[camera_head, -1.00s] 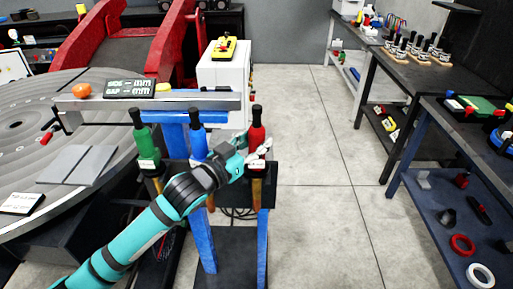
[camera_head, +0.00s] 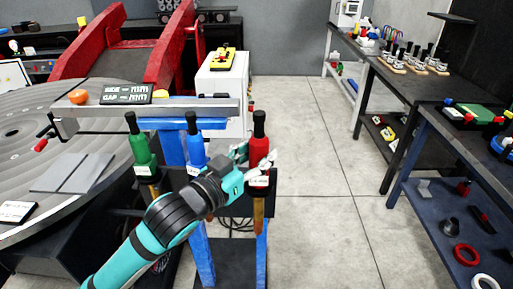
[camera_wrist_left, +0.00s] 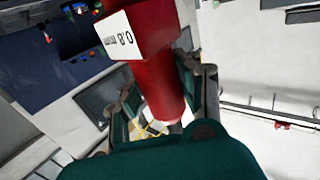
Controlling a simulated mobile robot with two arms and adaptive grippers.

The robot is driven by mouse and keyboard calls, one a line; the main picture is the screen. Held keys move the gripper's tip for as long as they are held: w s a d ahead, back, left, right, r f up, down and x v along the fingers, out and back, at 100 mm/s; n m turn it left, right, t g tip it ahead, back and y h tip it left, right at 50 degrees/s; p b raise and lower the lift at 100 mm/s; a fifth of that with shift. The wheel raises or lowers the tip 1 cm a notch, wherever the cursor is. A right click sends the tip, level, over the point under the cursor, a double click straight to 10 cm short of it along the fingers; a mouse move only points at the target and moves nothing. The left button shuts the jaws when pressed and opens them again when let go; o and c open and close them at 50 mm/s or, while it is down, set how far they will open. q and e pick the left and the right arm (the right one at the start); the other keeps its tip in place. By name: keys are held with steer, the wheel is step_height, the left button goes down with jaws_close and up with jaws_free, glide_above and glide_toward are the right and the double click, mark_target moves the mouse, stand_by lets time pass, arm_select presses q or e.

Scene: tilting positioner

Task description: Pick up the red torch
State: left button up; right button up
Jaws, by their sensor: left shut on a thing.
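The red torch (camera_head: 259,150) stands upright at the right end of the blue torch stand (camera_head: 200,245) in the head view. It has a black top, a white label and a copper-coloured lower end. My left gripper (camera_head: 257,166) is shut on its red body, one finger on each side. In the left wrist view, the red torch (camera_wrist_left: 150,60) runs between the two fingers (camera_wrist_left: 162,110), with its label facing the camera. I cannot tell whether the torch still touches its holder. My right gripper is not in view.
A blue torch (camera_head: 194,145) and a green torch (camera_head: 139,145) stand to the left of the red one. A grey beam (camera_head: 150,108) lies behind them. Tables with parts (camera_head: 440,150) stand on the right. The floor (camera_head: 330,200) between is clear.

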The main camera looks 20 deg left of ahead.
arm_select(q)
steer(key=s+d+r+p, duration=0.1)
steer(key=s+d+p, duration=0.2)
steer(key=s+p, duration=0.4)
steer(key=shift+s+d+r+p, duration=0.25)
steer(key=shift+s+p, duration=0.1)
steer(key=shift+s, duration=0.3)
steer(key=shift+f, duration=0.25)
steer(key=s+d+p, duration=0.3)
steer(key=s+p, duration=0.3)
steer(key=s, duration=0.4)
steer(key=shift+s, duration=0.3)
stand_by(0.8)
